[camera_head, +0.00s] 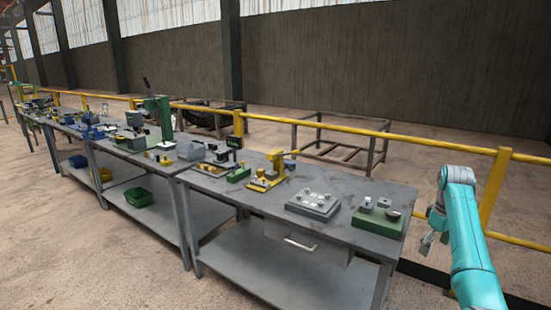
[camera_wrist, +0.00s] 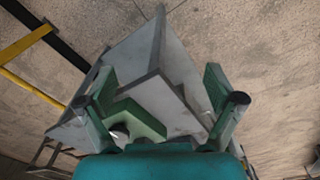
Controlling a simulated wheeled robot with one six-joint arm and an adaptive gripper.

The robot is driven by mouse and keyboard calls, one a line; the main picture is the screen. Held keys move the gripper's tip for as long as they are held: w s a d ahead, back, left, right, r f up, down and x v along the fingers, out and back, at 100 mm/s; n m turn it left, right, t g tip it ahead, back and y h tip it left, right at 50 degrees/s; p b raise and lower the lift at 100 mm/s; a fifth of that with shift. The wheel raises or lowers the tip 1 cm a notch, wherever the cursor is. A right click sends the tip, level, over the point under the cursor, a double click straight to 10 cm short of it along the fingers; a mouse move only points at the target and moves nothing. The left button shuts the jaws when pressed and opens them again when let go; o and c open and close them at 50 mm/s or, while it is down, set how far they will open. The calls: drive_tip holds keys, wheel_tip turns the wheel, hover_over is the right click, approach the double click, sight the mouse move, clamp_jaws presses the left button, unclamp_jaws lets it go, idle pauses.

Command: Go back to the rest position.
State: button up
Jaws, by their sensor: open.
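My turquoise arm is at the right of the head view, past the right end of the bench. My gripper (camera_head: 434,238) hangs there just beyond the bench's right corner, partly hidden by the arm. In the wrist view my gripper (camera_wrist: 158,75) has its two dark green fingers spread apart, with nothing held between them. The grey bench (camera_wrist: 165,50) lies below, its end seen between and beyond the fingers.
The green block with metal parts (camera_head: 378,220) sits on the bench's right end (camera_head: 345,237), nearest my gripper. Left of it are a grey plate (camera_head: 313,204) and a yellow fixture (camera_head: 267,182). A yellow railing (camera_head: 400,140) runs behind. Open floor lies in front.

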drive_tip(key=s+a+f+m+t, duration=0.15)
drive_tip(key=a+f, duration=0.25)
drive_tip(key=f, duration=0.9)
drive_tip(key=s+a+f+n+t, duration=0.1)
drive_tip(key=s+a+f, duration=0.25)
drive_tip(key=f, duration=1.05)
drive_tip(key=s+a+f+m+t+h, duration=0.1)
drive_tip(key=s+a+f+t, duration=0.1)
drive_tip(key=s+a+f, duration=0.6)
drive_tip(key=s+a+f+m+t, duration=0.15)
drive_tip(key=s+a+f, duration=0.35)
drive_tip(key=s, duration=0.6)
drive_tip(key=s+a+r+t, duration=0.2)
drive_tip(key=s+a, duration=0.1)
drive_tip(key=s, duration=0.9)
drive_tip(key=s+a+r+t, duration=0.2)
drive_tip(key=s+a+r, duration=0.1)
drive_tip(key=s, duration=0.8)
drive_tip(key=s+a+r+m+t, duration=0.1)
drive_tip(key=s+r+t, duration=0.1)
drive_tip(key=s+r, duration=0.6)
drive_tip(key=s+a+r+t+y, duration=0.1)
drive_tip(key=s+r+t, duration=0.1)
drive_tip(key=s+r, duration=0.6)
wheel_tip(320, 180, up, 7)
drive_tip(key=shift+s+a+m, duration=0.2)
drive_tip(key=shift+a+m, duration=0.1)
drive_tip(key=shift+m, duration=0.1)
